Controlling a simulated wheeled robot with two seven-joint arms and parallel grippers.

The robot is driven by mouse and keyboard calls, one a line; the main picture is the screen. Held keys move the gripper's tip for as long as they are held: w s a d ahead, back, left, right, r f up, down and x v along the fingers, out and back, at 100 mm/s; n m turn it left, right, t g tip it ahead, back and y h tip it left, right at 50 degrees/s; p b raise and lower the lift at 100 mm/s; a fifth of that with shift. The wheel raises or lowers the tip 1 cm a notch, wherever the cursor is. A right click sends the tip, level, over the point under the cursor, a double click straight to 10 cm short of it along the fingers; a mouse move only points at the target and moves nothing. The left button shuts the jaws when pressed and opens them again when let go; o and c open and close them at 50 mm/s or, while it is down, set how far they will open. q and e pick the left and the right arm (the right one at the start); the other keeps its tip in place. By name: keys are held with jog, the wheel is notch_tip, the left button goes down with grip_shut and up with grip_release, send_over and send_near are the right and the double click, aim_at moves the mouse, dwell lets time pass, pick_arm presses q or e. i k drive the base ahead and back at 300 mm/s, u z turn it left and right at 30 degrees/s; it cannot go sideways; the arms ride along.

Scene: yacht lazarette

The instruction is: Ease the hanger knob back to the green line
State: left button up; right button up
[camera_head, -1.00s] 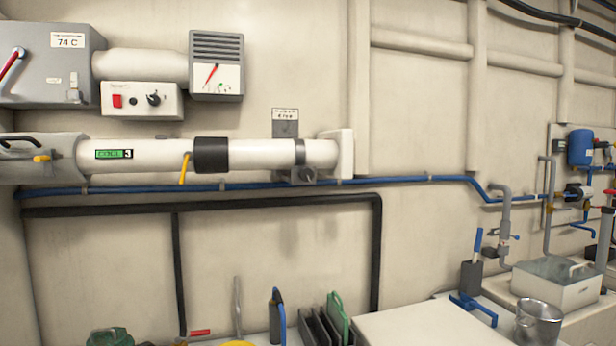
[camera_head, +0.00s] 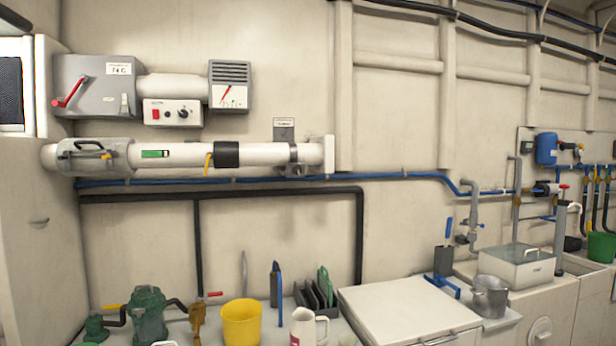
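A hanger bracket (camera_head: 285,134) with a small label plate is fixed on the wall, and its dark clamp band (camera_head: 293,153) goes around the right part of a white horizontal pipe (camera_head: 270,154). A small dark hanger knob (camera_head: 295,170) sits under the pipe at this bracket. It is too small here to read its setting, and I cannot make out a green line beside it. A green label (camera_head: 155,153) is on the pipe farther left. Neither of my grippers is in view.
A blue pipe (camera_head: 390,176) runs just below the white pipe. A grey box with a red lever (camera_head: 70,90) and a gauge (camera_head: 229,95) are above. Below stand a green pump (camera_head: 149,315), a yellow bucket (camera_head: 241,322), a white jug (camera_head: 304,328) and a white chest (camera_head: 410,308).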

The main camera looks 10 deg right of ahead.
aim_at(298, 169)
jog(key=z, duration=0.35)
jog(key=k, duration=0.2)
jog(key=u, duration=1.1)
jog(key=i, duration=1.75)
jog(key=z, duration=0.9)
